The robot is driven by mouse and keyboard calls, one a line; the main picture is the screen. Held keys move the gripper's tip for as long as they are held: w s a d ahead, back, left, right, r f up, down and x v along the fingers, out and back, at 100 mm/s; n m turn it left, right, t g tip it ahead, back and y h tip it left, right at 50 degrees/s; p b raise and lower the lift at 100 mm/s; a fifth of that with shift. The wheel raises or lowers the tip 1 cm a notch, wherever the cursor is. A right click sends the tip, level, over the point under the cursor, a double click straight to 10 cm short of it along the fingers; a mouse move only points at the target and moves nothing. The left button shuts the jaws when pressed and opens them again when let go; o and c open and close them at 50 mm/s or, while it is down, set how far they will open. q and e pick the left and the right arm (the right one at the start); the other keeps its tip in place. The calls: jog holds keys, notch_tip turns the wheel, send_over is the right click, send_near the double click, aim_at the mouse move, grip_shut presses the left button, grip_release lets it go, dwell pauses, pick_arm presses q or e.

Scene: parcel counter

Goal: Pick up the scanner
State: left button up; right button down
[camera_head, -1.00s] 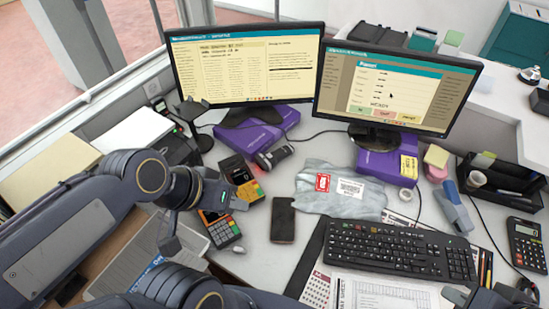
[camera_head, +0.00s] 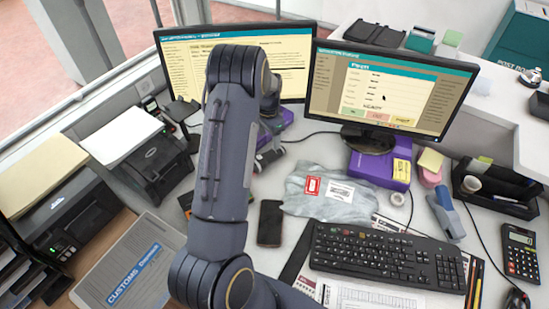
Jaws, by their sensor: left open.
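A small dark device (camera_head: 271,157), which looks like the scanner, lies on the counter in front of the purple box under the left monitor. Only part of it shows beside my left arm. My left gripper (camera_head: 272,124) is open and points down just behind or above the device; my arm hides much of the gripper, and I cannot tell whether it touches the device. My right gripper is not in view.
A phone (camera_head: 270,223), a grey plastic parcel (camera_head: 330,193) and a keyboard (camera_head: 388,256) lie right of my arm. The left monitor (camera_head: 296,68) and right monitor (camera_head: 388,90) stand close behind. A printer (camera_head: 155,165) and a customs box (camera_head: 130,262) are at left.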

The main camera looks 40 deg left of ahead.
aim_at(271, 153)
pick_arm(q)
notch_tip(271, 153, down, 3)
jog(key=shift+w+f+b, duration=0.1)
jog(key=shift+b, duration=0.7)
jog(key=f, duration=0.1)
jog(key=f+b, duration=0.1)
jog(key=f, duration=0.1)
jog(key=f+b, duration=0.1)
jog(key=f, duration=0.1)
jog(key=shift+w+d, duration=0.1)
jog(key=shift+d, duration=0.15)
jog(key=c, duration=1.2)
